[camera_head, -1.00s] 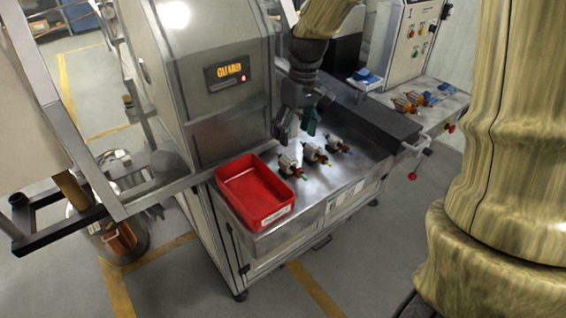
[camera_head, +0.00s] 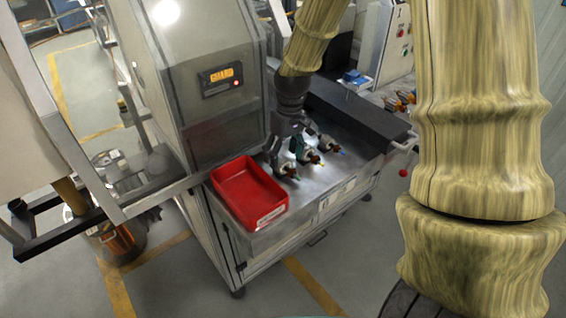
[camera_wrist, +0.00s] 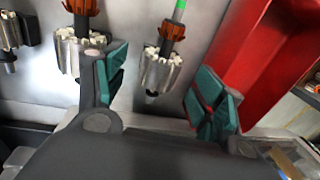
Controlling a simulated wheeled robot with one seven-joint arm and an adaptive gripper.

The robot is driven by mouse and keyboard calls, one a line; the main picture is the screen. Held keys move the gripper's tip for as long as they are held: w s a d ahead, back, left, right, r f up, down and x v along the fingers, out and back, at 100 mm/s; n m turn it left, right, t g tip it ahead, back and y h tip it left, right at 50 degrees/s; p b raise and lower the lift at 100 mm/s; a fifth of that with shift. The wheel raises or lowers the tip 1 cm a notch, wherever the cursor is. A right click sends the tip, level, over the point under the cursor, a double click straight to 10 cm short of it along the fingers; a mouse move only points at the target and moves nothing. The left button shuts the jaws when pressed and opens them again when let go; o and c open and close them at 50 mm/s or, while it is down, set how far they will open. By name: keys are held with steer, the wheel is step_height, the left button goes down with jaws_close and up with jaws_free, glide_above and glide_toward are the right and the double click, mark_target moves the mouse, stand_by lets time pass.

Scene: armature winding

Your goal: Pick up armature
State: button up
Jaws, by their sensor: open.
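Three armatures with silver cores and orange-brown ends lie in a row on the metal tabletop. The one nearest the red bin (camera_head: 284,170) has a green shaft tip; in the wrist view this armature (camera_wrist: 160,68) lies between my spread fingers, with a gap on both sides. The middle armature (camera_head: 310,156) also shows in the wrist view (camera_wrist: 72,50), partly behind the left finger. The far armature (camera_head: 330,144) is cut off at the left edge of the wrist view (camera_wrist: 8,35). My gripper (camera_head: 285,152) is open and empty, low over the row; its green pads (camera_wrist: 164,88) flank the nearest armature.
The red bin (camera_head: 222,186) sits at the table's front left corner, close to the right finger in the wrist view. A grey guarded machine (camera_head: 210,100) stands left of my gripper. A dark raised beam (camera_head: 350,112) runs behind the armatures. Bare tabletop (camera_head: 335,170) lies in front.

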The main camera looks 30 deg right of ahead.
steer(key=shift+a+f+p, duration=0.1)
steer(key=shift+f+p, duration=0.2)
steer(key=shift+f, duration=0.95)
steer(key=c, duration=1.2)
steer(key=shift+c, duration=0.5)
steer(key=shift+r, duration=0.15)
